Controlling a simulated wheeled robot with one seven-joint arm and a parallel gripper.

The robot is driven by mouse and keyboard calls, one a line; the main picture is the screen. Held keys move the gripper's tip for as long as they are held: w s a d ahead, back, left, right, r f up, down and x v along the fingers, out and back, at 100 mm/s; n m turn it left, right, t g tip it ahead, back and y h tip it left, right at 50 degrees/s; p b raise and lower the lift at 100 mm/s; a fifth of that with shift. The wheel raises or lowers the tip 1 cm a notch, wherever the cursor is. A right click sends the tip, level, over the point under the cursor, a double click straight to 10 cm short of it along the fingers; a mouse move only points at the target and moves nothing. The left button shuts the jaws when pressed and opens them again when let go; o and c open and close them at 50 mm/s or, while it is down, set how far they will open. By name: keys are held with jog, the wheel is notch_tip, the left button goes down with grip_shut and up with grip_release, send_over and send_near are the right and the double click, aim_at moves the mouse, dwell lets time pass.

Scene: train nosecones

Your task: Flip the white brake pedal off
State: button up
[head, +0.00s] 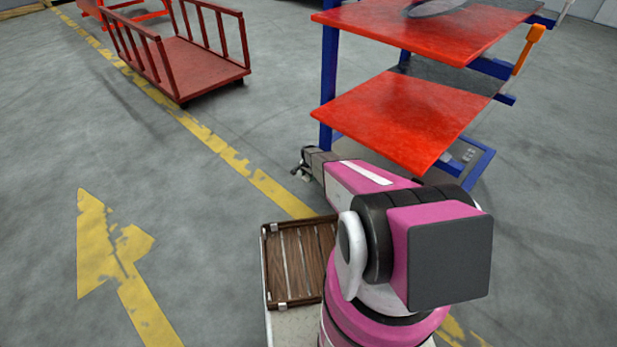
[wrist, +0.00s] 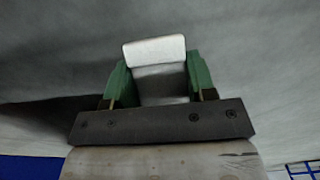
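The white brake pedal (wrist: 155,52) shows in the wrist view straight ahead of my gripper (wrist: 158,72). It has a bright upper plate and a greyer lower part. My green fingers stand apart, one on each side of the pedal, and it fills most of the gap. I cannot tell whether they touch it. In the head view my arm reaches down to the near left corner of the blue-framed cart (head: 329,80). My gripper (head: 303,170) is there, small and dark, and the pedal cannot be made out.
The cart has a red top shelf (head: 430,25) and a red lower shelf (head: 400,115) that overhang near my arm. An orange handle (head: 528,48) is at its right. A red railed trolley (head: 185,65) stands upper left. Grey floor with yellow markings is free at left.

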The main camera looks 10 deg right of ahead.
jog(key=c, duration=0.7)
jog(key=shift+o, duration=0.2)
jog(key=shift+s+a+r+g+y, duration=0.1)
jog(key=shift+r+g+y, duration=0.3)
jog(key=shift+y, duration=0.2)
jog(key=o, duration=1.3)
jog(key=r, duration=0.7)
jog(key=d+r, duration=0.1)
jog(key=r, duration=0.2)
jog(key=shift+w+r, duration=0.35)
jog(key=shift+w, duration=0.05)
jog(key=shift+s, duration=0.1)
